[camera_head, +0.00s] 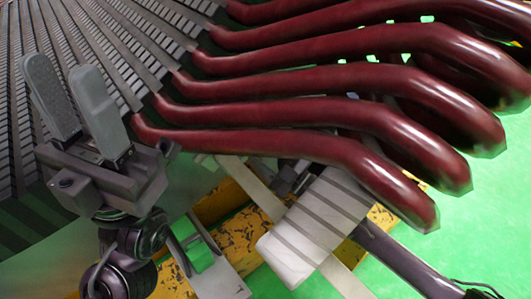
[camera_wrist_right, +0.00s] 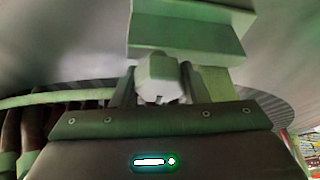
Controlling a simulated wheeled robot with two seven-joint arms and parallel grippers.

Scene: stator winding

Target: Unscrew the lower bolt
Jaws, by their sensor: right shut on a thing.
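In the right wrist view, a pale, blocky bolt (camera_wrist_right: 158,70) sits between the two dark fingers of my right gripper (camera_wrist_right: 157,88). The gripper is shut on it, just below a greenish stepped block (camera_wrist_right: 190,32). I cannot tell how far the bolt is screwed in. In the head view, the bolt is not visible, and my right gripper is mostly hidden behind the red coil ends. My left gripper (camera_head: 65,90) is at the left, in front of the grey slotted stator (camera_head: 110,50). Its two grey fingers are apart with nothing between them.
Several thick red coil ends (camera_head: 330,115) stick out to the right from the stator. A white block with dark bands (camera_head: 318,225) sits below them. A worn yellow beam (camera_head: 215,205) runs beneath, above the green floor (camera_head: 470,225).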

